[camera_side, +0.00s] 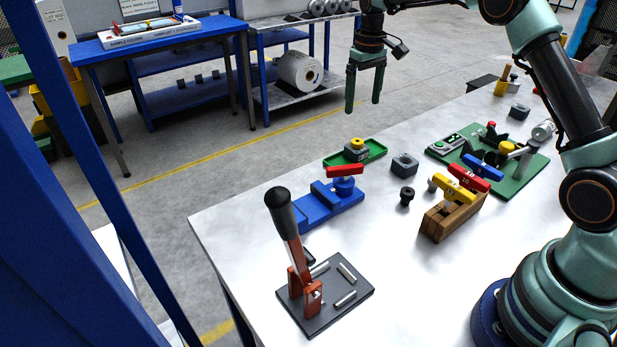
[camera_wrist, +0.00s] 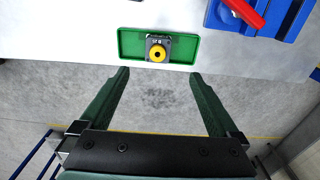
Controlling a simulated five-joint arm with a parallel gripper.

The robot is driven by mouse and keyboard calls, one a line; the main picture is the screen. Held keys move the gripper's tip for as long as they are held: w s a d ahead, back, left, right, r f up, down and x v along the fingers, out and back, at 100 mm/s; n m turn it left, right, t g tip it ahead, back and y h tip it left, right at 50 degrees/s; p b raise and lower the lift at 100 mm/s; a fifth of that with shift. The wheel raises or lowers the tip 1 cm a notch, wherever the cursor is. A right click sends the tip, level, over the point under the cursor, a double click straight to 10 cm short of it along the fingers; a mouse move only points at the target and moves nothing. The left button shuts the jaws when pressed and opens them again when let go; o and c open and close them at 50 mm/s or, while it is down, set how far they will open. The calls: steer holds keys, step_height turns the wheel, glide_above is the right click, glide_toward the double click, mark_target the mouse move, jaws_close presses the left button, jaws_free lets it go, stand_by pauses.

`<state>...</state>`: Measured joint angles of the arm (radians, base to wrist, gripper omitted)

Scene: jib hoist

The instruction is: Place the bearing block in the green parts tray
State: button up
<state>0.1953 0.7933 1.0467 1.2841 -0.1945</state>
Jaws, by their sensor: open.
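The green parts tray (camera_side: 376,153) lies near the table's far edge, left of the middle; it also shows at the top of the wrist view (camera_wrist: 128,44). A grey block with a yellow ring on top (camera_side: 357,154), apparently the bearing block, sits upright inside the tray. In the wrist view the block (camera_wrist: 150,40) is near the tray's middle, its yellow ring around a dark hole. My gripper (camera_side: 363,106) is open and empty, raised clear of the tray. In the wrist view its fingertips (camera_wrist: 159,73) point toward the tray, with floor between the fingers.
A blue vise with a red handle (camera_side: 330,198) stands close to the tray. A plain grey block (camera_side: 405,163) and a black knob (camera_side: 407,196) lie to the right. A lever press (camera_side: 290,240), a wooden rack (camera_side: 450,215) and a green fixture board (camera_side: 515,180) occupy the table.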

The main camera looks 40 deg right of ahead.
steer(key=s+a+r+t, duration=0.3)
steer(key=s+a+r, duration=0.3)
steer(key=s+r, duration=0.45)
steer(key=s+a+t, duration=0.1)
steer(key=s+a, duration=0.1)
steer(key=s, duration=0.5)
steer(key=s+a+f+t, duration=0.1)
steer(key=s+a, duration=0.1)
steer(key=s, duration=0.5)
steer(key=shift+a, duration=0.25)
steer(key=shift+s, duration=0.1)
